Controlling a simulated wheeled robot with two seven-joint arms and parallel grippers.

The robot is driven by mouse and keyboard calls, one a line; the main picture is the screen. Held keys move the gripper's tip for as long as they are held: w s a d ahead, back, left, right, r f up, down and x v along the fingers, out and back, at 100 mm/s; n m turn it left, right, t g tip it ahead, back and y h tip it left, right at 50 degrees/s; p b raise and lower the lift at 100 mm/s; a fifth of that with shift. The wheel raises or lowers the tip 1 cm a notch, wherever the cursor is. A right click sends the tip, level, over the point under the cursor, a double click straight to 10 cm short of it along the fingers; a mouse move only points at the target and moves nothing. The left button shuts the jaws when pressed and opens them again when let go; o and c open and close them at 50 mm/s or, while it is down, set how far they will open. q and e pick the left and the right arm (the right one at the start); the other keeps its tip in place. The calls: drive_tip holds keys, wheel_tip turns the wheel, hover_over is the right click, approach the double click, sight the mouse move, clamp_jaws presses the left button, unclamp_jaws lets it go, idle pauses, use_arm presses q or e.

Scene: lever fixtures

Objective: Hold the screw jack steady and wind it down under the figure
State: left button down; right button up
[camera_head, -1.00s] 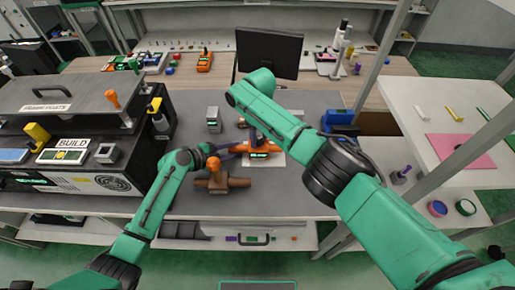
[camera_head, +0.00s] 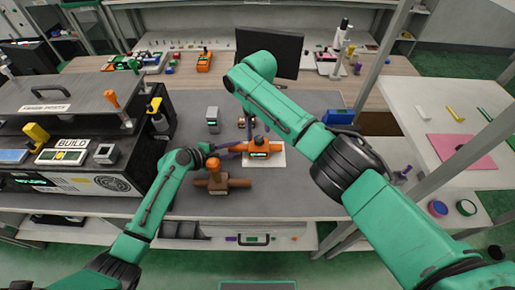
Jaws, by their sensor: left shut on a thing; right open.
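What looks like the screw jack (camera_head: 258,146) is an orange body with a green-lit display on a white base plate at the middle of the grey bench. My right arm reaches in from the right above and behind the jack.
A brown cylinder with an orange knob (camera_head: 221,183) lies in front of the jack. A grey block (camera_head: 212,120) stands behind it to the left. A large black machine (camera_head: 75,150) fills the left, and a blue box (camera_head: 338,117) sits at the right.

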sight(259, 139)
drive_tip(key=m, duration=0.5)
drive_tip(key=shift+r, duration=0.1)
drive_tip(key=m, duration=0.5)
wheel_tip(259, 139, down, 5)
drive_tip(key=shift+r, duration=0.15)
drive_tip(key=shift+s+d+f, duration=0.1)
drive_tip(key=shift+f, duration=0.2)
